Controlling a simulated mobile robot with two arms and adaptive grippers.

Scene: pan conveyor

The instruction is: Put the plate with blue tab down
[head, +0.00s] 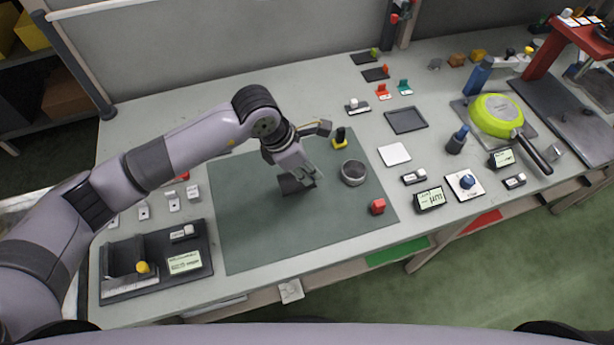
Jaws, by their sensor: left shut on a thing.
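My left gripper (299,181) reaches down over the dark green mat (260,235) in the middle of the bench. It is shut on a small dark plate (288,187), which shows at the left of the fingers. The plate is at or just above the mat; I cannot tell whether it touches. Its tab is hidden by the gripper, so I cannot see a blue colour on it. My right gripper is not in view.
A grey ring (353,173), a black and yellow piece (341,138) and a red cube (378,206) stand right of the gripper. A dark tray (209,262) is at front left. A green pan (497,115) is at right. The mat's front left is clear.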

